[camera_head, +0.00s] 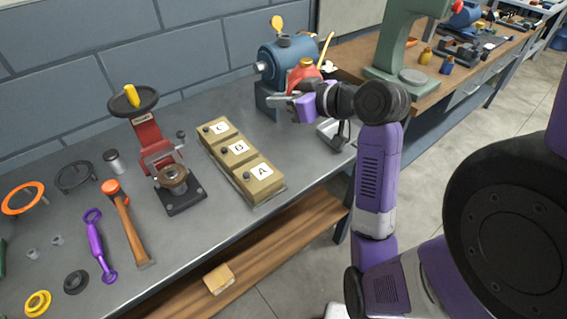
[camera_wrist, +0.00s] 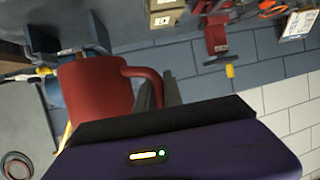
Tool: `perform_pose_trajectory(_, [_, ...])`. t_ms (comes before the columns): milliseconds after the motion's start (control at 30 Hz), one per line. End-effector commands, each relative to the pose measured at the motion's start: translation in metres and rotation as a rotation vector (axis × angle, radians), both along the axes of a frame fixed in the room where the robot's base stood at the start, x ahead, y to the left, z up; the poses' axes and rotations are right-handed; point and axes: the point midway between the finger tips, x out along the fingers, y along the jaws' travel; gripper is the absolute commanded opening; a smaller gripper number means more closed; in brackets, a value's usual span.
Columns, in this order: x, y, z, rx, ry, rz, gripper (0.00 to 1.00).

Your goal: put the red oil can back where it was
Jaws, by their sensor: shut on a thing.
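The red oil can (camera_head: 302,76) is in front of the blue machine (camera_head: 284,54) at the back of the grey bench in the head view. In the wrist view the can (camera_wrist: 92,98) is large at the left, with its handle (camera_wrist: 148,73) toward the fingers. My gripper (camera_wrist: 160,92) is shut on the can at its handle side. In the head view my gripper (camera_head: 304,99) is just below the can and hides its lower part. I cannot tell whether the can's base touches anything.
Tan boxes marked A, B and C (camera_head: 239,160) stand left of my gripper. A red press (camera_head: 158,150), a hammer (camera_head: 125,220) and a purple spanner (camera_head: 99,245) are farther left. A green drill press (camera_head: 405,45) stands on the wooden bench at right. Bench between boxes and blue machine is mostly clear.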

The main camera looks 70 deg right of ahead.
Motion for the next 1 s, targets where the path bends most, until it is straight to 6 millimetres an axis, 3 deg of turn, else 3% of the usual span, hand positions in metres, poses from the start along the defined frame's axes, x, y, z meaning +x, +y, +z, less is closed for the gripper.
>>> perform_pose_trajectory(500, [0.0,0.002,-0.119,0.005,0.002,0.003,0.0])
perform_pose_trajectory(1000, [0.0,0.001,-0.175,0.003,0.001,0.002,0.0])
